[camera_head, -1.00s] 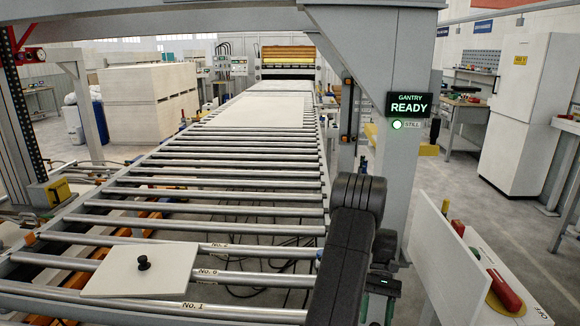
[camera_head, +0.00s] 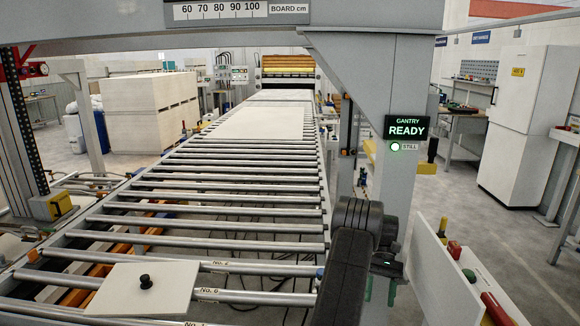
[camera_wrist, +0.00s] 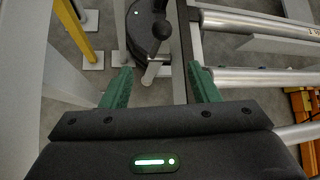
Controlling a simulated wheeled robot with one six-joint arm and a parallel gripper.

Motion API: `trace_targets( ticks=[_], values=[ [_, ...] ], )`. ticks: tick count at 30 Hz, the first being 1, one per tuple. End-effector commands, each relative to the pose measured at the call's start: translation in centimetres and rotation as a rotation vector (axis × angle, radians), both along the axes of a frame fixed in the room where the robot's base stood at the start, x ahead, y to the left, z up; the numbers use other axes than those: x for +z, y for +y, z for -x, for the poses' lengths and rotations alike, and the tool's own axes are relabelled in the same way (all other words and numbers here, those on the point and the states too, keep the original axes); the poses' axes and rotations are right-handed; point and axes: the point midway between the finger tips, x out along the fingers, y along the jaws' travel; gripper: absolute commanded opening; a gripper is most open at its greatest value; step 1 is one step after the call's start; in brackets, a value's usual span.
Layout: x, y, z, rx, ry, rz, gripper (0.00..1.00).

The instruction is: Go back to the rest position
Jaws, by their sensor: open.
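My gripper (camera_wrist: 158,88) shows in the wrist view with its two green fingers spread apart and nothing between them. In the head view my dark arm rises at the lower middle right, beside the conveyor's right edge; the fingers are mostly hidden there.
The roller conveyor (camera_head: 215,188) runs away from me with a white board (camera_head: 262,123) far along it. A small panel with a black knob (camera_head: 143,291) lies on the near rollers. A gantry post (camera_head: 400,165) carries a READY sign (camera_head: 411,128). A white side panel (camera_head: 440,275) stands at right.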

Motion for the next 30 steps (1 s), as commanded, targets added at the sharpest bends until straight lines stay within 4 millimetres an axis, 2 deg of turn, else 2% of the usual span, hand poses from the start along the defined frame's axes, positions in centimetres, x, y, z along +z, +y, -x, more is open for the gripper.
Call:
trace_targets(
  ticks=[1, 3, 17, 23, 30],
  values=[
    [0.7, -0.1, -0.2, 0.000, 0.000, 0.000, 0.55],
    [-0.6, 0.0, 0.1, 0.000, 0.000, 0.000, 0.55],
    [-2.2, 0.6, 1.8, 0.000, -0.001, 0.000, 0.55],
    [-3.7, 1.4, 4.1, 0.001, 0.003, -0.002, 0.55],
    [-6.3, 2.4, 7.0, 0.001, 0.004, -0.002, 0.55]
  ],
)
